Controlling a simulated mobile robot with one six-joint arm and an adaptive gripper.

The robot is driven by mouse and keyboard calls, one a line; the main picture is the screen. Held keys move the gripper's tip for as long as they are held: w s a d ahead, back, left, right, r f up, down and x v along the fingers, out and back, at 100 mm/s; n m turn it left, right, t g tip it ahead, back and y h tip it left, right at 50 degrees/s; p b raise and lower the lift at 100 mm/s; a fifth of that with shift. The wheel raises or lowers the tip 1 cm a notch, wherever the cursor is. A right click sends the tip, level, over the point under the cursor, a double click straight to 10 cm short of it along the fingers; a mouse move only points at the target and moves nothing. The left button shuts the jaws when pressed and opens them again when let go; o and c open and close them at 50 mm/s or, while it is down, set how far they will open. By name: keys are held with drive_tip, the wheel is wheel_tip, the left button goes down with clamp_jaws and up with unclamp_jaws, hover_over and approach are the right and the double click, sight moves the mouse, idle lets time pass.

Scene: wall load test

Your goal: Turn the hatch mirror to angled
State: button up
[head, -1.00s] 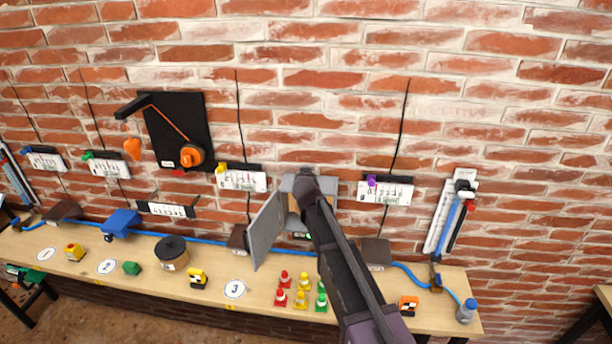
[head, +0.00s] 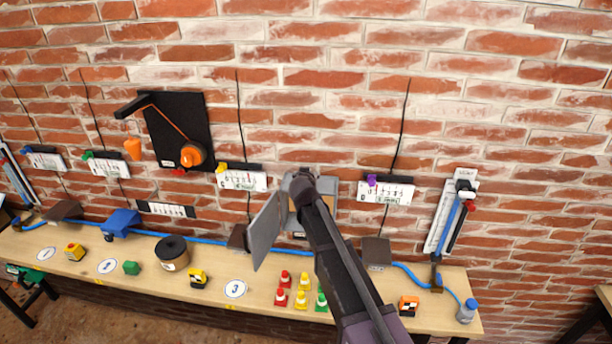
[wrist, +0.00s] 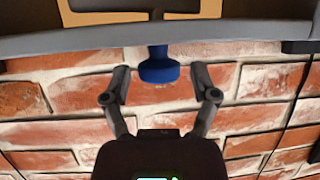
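The hatch is a grey wall box (head: 329,184) with its grey door (head: 265,230) swung open to the left. Part of its tan inside shows in the head view, the rest is behind my arm. In the wrist view the grey edge (wrist: 250,32) of the hatch crosses the top, with a blue knob (wrist: 158,69) sticking out below it. My gripper (wrist: 160,74) is open, one finger on each side of the knob, with gaps between. In the head view my gripper (head: 302,180) is in front of the hatch. I cannot make out a mirror surface or its angle.
The wooden bench (head: 212,295) runs below, with red, yellow and green pieces (head: 301,299) near my arm. A black board with an orange knob (head: 192,154) hangs at left. A gauge (head: 452,212) is at right. The wall above the hatch is clear.

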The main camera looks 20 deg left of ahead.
drive_tip(key=shift+w+d+r+n+g+y, duration=0.1)
drive_tip(key=shift+n+g+y, duration=0.35)
drive_tip(key=shift+n+y, duration=0.4)
drive_tip(key=shift+d+n+g+y, duration=0.1)
drive_tip(key=shift+n+g+y, duration=0.35)
drive_tip(key=shift+n+y, duration=0.4)
drive_tip(key=shift+w+n+g+y, duration=0.1)
drive_tip(key=shift+n+g+y, duration=1.4)
drive_tip(key=shift+n, duration=0.4)
drive_tip(key=shift+w+n+g+y, duration=0.1)
drive_tip(key=shift+n+g+y, duration=0.2)
drive_tip(key=shift+n+y, duration=0.1)
drive_tip(key=p+v, duration=0.5)
drive_tip(key=v, duration=0.9)
drive_tip(key=s+a+f+n+t+h+b, duration=0.1)
drive_tip(key=s+a+f+h+b, duration=0.1)
drive_tip(key=f+h+b, duration=0.5)
drive_tip(key=s+a+f+n+t+h+b, duration=0.2)
drive_tip(key=f+h+b, duration=0.6)
drive_tip(key=f+b, duration=1.2)
wheel_tip(320, 180, down, 4)
drive_tip(key=shift+s+a+r+n, duration=0.1)
drive_tip(key=shift+s+a+n, duration=0.15)
drive_tip(key=shift+s, duration=0.4)
